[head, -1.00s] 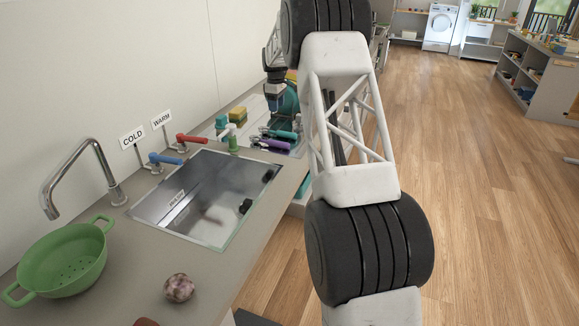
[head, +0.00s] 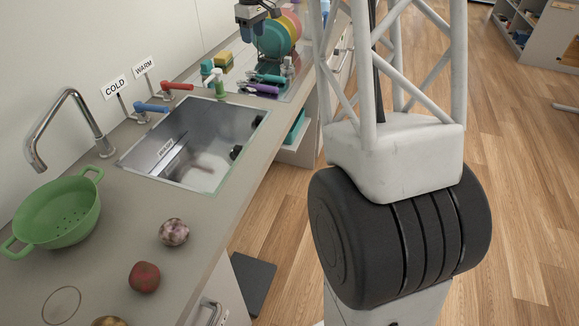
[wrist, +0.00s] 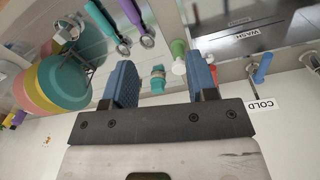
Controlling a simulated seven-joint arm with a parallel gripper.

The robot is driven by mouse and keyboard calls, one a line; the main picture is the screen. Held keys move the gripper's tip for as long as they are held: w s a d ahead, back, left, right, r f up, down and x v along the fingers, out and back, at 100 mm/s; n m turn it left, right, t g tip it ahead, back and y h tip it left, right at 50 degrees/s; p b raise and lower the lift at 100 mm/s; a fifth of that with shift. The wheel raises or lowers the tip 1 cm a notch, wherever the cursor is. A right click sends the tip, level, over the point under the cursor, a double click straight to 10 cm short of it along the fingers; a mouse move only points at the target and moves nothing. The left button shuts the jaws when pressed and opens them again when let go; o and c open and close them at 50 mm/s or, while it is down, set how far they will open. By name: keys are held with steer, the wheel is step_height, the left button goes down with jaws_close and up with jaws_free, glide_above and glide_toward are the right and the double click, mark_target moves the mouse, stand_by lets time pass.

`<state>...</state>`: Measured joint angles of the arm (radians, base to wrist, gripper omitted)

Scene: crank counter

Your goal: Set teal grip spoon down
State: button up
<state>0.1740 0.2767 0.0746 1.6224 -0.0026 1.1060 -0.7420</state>
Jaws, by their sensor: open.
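The teal-handled utensil (head: 266,77), which appears to be the teal grip spoon, lies on the counter beyond the sink, beside a purple-handled one (head: 260,90). In the wrist view the teal handle (wrist: 97,14) runs off the top edge, next to the purple handle (wrist: 131,12).
The sink (head: 195,145) has blue (head: 150,108) and red (head: 178,86) tap levers behind it. A yellow sponge (head: 223,59) and a green upright piece (head: 219,88) stand near the utensils. A green colander (head: 55,218) is at the near left.

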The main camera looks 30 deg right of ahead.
steer(key=s+a+r+m, duration=0.1)
steer(key=s+a+r, duration=0.15)
steer(key=s, duration=0.65)
steer(key=s+a+r+m, duration=0.1)
steer(key=s+a, duration=0.3)
steer(key=s, duration=0.5)
steer(key=s+a+r+m, duration=0.1)
steer(key=s+a+r, duration=0.15)
steer(key=s, duration=0.65)
steer(key=s+a+f+m, duration=0.1)
steer(key=s+f, duration=0.2)
steer(key=s, duration=0.6)
steer(key=s+a+f+m+t, duration=0.1)
steer(key=s+a+f, duration=0.1)
steer(key=s, duration=0.7)
steer(key=s+a+f+m, duration=0.1)
steer(key=s+f, duration=0.3)
steer(key=s, duration=0.6)
steer(key=shift+a+f+m+t, duration=0.2)
steer(key=shift+a+m+t, duration=0.2)
steer(key=shift+a, duration=0.35)
